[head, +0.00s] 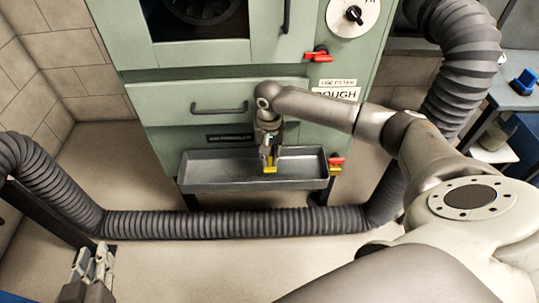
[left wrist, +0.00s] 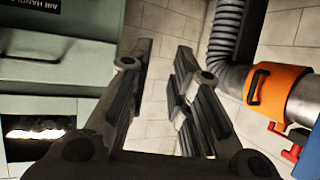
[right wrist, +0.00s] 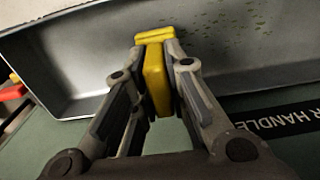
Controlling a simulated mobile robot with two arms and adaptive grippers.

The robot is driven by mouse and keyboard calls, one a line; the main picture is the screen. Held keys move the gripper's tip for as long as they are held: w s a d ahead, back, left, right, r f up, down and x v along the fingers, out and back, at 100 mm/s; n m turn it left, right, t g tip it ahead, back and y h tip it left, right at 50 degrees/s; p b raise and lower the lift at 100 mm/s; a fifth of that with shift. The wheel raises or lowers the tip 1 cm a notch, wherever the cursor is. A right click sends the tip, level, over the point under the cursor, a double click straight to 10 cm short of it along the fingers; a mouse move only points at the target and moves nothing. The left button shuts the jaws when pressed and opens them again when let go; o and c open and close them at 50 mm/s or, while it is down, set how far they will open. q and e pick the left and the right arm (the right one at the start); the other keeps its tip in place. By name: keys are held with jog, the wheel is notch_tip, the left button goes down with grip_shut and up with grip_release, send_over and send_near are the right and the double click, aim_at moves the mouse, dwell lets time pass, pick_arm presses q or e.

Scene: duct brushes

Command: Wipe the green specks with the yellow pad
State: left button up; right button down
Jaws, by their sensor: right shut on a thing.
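The yellow pad (right wrist: 156,75) is held between the fingers of my right gripper (right wrist: 158,70), which is shut on it. In the right wrist view the pad's far end is at the grey tray (right wrist: 85,60); I cannot tell if it touches. Small green specks (right wrist: 230,28) lie on the tray's surface to the right of the pad. In the head view the right gripper (head: 269,160) points down into the tray (head: 210,173), with the pad (head: 270,170) at its tips. My left gripper (head: 92,262) is open and empty at the lower left, away from the tray.
A green cabinet (head: 170,95) stands behind the tray, with a drawer handle (head: 219,109) above it. A ribbed grey duct (head: 240,222) runs across the floor in front.

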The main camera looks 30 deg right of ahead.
jog(key=shift+f+b, duration=0.45)
jog(key=shift+b, duration=0.2)
jog(key=shift+f+b, duration=0.4)
jog(key=shift+b, duration=0.25)
pick_arm(q)
notch_tip(320, 180, up, 13)
jog(key=w+d+t+h, duration=0.1)
jog(key=d+t+h, duration=0.1)
jog(key=t, duration=0.6)
jog(key=shift+w+d, duration=0.15)
jog(key=shift+w, duration=0.2)
jog(key=shift+w+f, duration=0.1)
jog(key=shift+f, duration=0.2)
pick_arm(e)
jog(key=shift+f, duration=1.05)
